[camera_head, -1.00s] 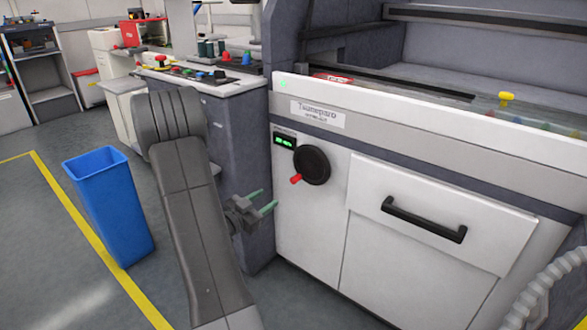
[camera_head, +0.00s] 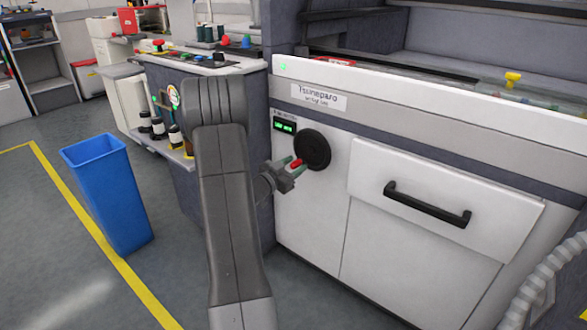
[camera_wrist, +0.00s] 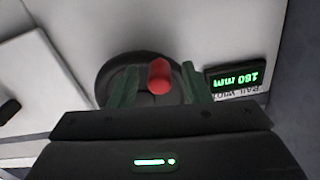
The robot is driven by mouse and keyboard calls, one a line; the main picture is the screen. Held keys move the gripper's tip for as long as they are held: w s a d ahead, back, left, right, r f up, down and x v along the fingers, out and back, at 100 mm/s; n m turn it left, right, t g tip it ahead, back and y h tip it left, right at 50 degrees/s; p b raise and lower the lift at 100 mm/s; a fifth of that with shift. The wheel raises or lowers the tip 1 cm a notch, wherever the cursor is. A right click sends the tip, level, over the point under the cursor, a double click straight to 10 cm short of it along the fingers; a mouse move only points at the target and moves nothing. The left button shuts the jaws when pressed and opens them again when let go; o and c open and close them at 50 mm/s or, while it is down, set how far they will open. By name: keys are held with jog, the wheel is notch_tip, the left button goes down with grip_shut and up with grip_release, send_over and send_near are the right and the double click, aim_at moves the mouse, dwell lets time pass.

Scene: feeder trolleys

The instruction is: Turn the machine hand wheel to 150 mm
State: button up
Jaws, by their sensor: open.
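The hand wheel (camera_head: 315,148) is a black disc on the machine's white front, also seen in the wrist view (camera_wrist: 108,82). Its red handle (camera_wrist: 158,76) sticks out toward the wrist camera and lies at the wheel's lower left in the head view (camera_head: 296,164). My gripper (camera_head: 291,168) is at the handle. In the wrist view the green fingers of my gripper (camera_wrist: 160,84) are open, one on each side of the handle, with gaps showing. The green display (camera_wrist: 236,78) appears upside down and seems to read 160 mm; it also shows in the head view (camera_head: 285,126).
A drawer front with a black handle (camera_head: 427,204) is right of the wheel. A side bench (camera_head: 205,68) with bottles on a lower shelf stands behind my arm. A blue bin (camera_head: 108,190) stands on the floor at left. A grey corrugated hose (camera_head: 545,280) is at lower right.

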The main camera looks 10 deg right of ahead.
jog(key=shift+d, duration=0.1)
grip_shut()
jog(key=shift+w+r+m, duration=0.1)
jog(key=shift+w+m, duration=0.15)
jog(key=shift+m, duration=0.05)
